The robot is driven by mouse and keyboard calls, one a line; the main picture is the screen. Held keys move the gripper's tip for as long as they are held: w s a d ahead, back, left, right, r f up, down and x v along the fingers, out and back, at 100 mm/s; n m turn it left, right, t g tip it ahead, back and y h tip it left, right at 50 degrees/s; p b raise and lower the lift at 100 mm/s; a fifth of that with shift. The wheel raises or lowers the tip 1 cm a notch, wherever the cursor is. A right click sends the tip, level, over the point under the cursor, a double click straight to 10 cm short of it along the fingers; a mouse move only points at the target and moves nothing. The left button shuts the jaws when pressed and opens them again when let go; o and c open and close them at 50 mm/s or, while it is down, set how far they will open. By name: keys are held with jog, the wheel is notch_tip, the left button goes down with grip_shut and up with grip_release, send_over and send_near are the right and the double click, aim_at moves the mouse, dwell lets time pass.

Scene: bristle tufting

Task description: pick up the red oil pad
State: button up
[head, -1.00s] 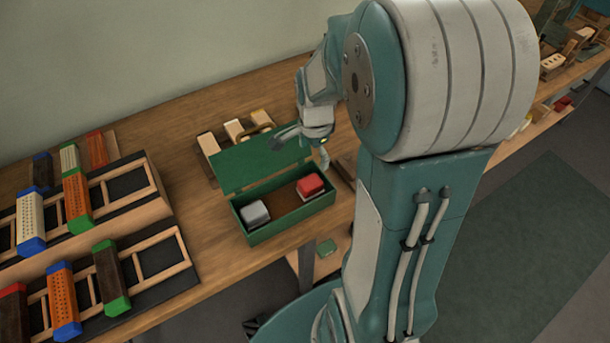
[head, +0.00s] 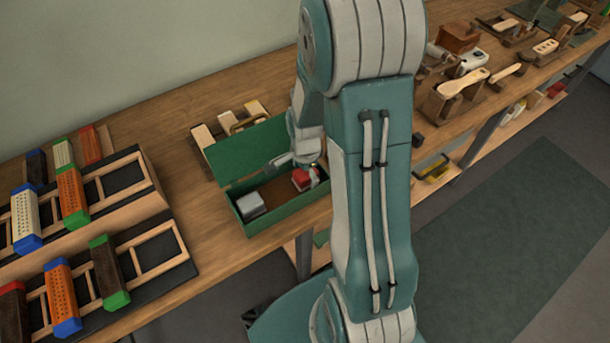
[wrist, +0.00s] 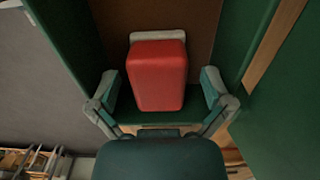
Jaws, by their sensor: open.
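The red oil pad (head: 302,180) sits in the right part of an open green box (head: 277,223) on the wooden bench. In the wrist view the red pad (wrist: 157,76) shows a red block with a pale edge at its far end. My gripper (wrist: 160,92) is open, with one finger on each side of the pad and a gap visible on both sides. In the head view my gripper (head: 307,172) is down at the box's right part, partly hidden by my arm. A grey-white pad (head: 251,206) lies in the left part of the box.
The box's green lid (head: 245,152) stands open at the back. Behind it lie several pale wooden blocks (head: 240,119). Racks with coloured brush blocks (head: 75,195) stand at the left. Wooden tools (head: 463,82) crowd the bench at the right.

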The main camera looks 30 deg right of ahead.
jog(key=shift+d, duration=0.15)
jog(key=c, duration=1.2)
notch_tip(320, 180, up, 10)
